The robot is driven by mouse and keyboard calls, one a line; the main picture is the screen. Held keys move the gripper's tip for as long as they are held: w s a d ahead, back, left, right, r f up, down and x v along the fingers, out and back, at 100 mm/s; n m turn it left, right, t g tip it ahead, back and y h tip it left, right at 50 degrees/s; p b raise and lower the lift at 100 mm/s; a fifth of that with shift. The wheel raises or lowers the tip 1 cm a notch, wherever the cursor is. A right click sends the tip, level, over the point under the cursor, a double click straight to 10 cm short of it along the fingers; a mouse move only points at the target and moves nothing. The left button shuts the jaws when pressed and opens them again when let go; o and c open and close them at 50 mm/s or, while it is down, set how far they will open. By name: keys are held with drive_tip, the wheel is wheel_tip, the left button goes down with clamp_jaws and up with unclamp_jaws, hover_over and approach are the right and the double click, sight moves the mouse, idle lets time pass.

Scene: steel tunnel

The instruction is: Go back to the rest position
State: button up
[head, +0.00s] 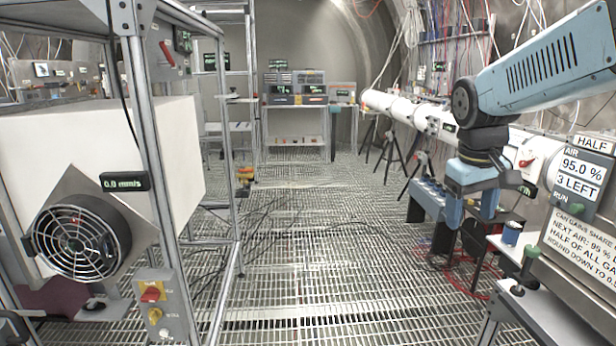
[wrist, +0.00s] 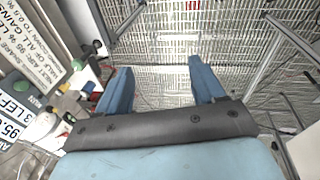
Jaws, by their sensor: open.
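My gripper (head: 475,210) hangs at the right of the head view, fingers pointing down, at the end of my blue arm. In the wrist view its two blue fingers (wrist: 160,88) stand apart with only floor grating seen between them. It holds nothing.
A panel reading 95.0 % (head: 583,170) stands at the right edge. A fan (head: 78,242) and metal frame (head: 150,150) stand left. The grated floor (head: 300,250) is mostly clear, with cables across it.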

drive_tip(key=s+a+m+t+y, duration=0.1)
drive_tip(key=s+a+m+t, duration=0.1)
drive_tip(key=s+a+t, duration=0.2)
drive_tip(key=s+a, duration=0.3)
drive_tip(key=s, duration=0.2)
drive_tip(key=shift+s+y, duration=0.25)
drive_tip(key=shift+y, duration=0.05)
drive_tip(key=shift+r, duration=0.1)
drive_tip(key=shift+c, duration=0.3)
